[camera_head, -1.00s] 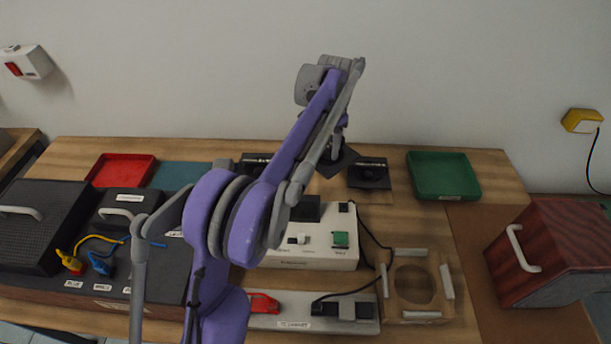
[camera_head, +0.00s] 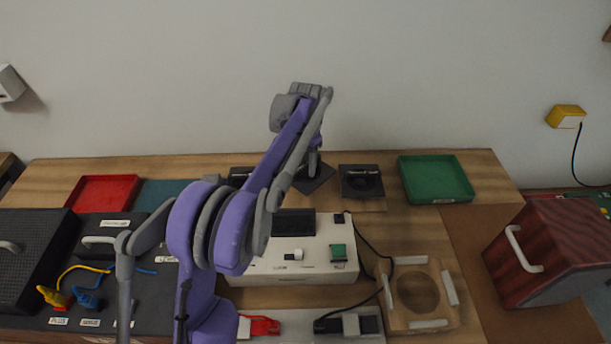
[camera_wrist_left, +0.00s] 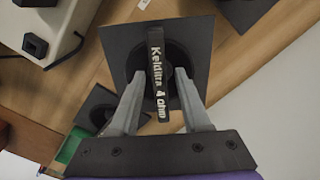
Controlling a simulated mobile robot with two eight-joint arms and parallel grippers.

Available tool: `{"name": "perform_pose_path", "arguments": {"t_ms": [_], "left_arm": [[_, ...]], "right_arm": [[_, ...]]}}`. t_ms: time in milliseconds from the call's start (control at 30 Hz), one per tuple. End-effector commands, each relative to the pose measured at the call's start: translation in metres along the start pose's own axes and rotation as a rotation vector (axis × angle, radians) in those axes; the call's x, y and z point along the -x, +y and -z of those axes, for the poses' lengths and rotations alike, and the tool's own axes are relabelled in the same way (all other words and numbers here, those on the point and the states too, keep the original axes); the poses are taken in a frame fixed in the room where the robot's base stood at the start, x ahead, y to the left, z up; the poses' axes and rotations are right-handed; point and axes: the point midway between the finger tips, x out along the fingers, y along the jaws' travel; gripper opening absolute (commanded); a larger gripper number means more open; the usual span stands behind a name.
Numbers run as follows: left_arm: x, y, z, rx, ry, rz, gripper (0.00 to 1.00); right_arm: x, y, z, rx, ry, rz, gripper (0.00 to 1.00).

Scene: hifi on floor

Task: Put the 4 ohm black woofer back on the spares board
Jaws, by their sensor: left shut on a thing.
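My left gripper (camera_head: 314,160) is shut on a black square-plated woofer (camera_head: 320,180), over the back middle of the bench. In the left wrist view the fingers (camera_wrist_left: 157,82) close on the bar across the woofer (camera_wrist_left: 112,42); its label reads "Kelditra 4 ohm". The spares board (camera_head: 372,205) is a lighter wood strip at the back, partly hidden by my arm. Another black woofer (camera_head: 362,183) sits on it to the right of the held one, and a dark unit (camera_head: 240,174) shows to the left. I cannot tell whether the held woofer touches the board. My right gripper is not in view.
A green tray (camera_head: 436,199) stands at the back right and a red tray (camera_head: 103,204) at the back left. A cream tester box (camera_head: 300,270) stands in front of the board. A wooden frame with a round hole (camera_head: 418,292) and a red-brown speaker cabinet (camera_head: 550,255) are at the right.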

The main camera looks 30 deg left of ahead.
Motion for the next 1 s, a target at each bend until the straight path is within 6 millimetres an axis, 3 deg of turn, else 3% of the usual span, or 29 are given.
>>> {"name": "perform_pose_path", "arguments": {"t_ms": [400,767,800,933,1000], "left_arm": [[-0.039,0.000,0.000,0.000,0.000,0.000,0.00],[-0.043,0.000,0.000,0.000,0.000,0.000,0.00],[-0.043,0.000,0.000,0.000,0.000,0.000,0.52],[-0.043,0.000,0.000,0.000,0.000,0.000,0.76],[-0.042,0.000,0.000,0.000,0.000,0.000,0.77]], "right_arm": [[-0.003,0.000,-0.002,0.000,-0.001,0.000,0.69],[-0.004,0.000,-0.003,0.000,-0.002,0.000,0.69],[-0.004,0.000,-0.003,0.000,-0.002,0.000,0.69],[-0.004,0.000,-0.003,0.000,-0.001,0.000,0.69],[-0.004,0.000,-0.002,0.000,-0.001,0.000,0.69]]}}
